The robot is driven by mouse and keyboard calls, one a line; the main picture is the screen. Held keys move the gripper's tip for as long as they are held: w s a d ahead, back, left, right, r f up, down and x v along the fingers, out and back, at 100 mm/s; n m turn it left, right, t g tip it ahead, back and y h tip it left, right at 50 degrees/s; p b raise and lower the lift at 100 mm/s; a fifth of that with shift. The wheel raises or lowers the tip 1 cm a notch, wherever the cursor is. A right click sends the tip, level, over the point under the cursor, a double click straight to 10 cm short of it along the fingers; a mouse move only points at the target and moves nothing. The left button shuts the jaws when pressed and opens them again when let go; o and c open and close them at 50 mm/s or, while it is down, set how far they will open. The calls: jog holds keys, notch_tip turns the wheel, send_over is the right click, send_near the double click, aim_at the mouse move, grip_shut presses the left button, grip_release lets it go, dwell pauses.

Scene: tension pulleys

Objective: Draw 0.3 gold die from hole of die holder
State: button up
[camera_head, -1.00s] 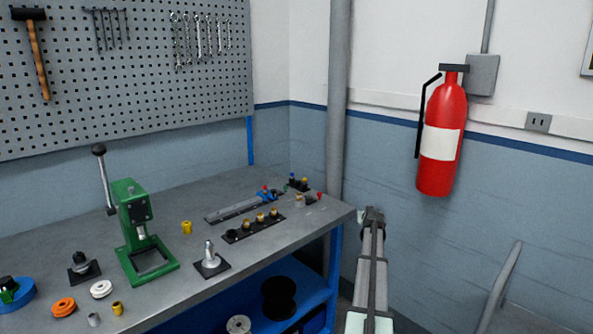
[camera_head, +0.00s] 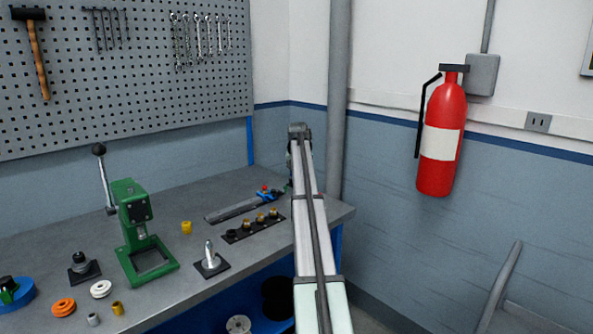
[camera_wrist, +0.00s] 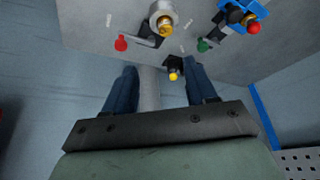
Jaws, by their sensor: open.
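A black strip (camera_head: 254,228), which looks like the die holder, lies on the bench right of centre. Gold dies stand in it, the nearest (camera_head: 247,224), the middle one (camera_head: 260,218) and the farthest (camera_head: 273,214). A dark spot without gold shows at its near left end. I cannot read any size labels. My gripper (camera_wrist: 162,68) is open and empty in the wrist view, its two dark blue fingers apart. It is hidden behind my arm in the head view, beyond the strip near the bench's far right corner.
The wrist view shows a yellow-tipped black fixture (camera_wrist: 174,73) between the fingers, a red knob (camera_wrist: 121,43), a green knob (camera_wrist: 203,45) and a grey ring with a gold centre (camera_wrist: 162,20). A green press (camera_head: 138,230) and a silver post (camera_head: 210,258) stand left of the strip.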

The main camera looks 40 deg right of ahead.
jog(key=x, duration=0.4)
jog(key=a+x, duration=0.1)
jog(key=x, duration=0.7)
jog(key=shift+w+a+f, duration=0.2)
jog(key=shift+w+f, duration=0.05)
jog(key=shift+f, duration=0.05)
jog(key=shift+c, duration=0.4)
grip_shut()
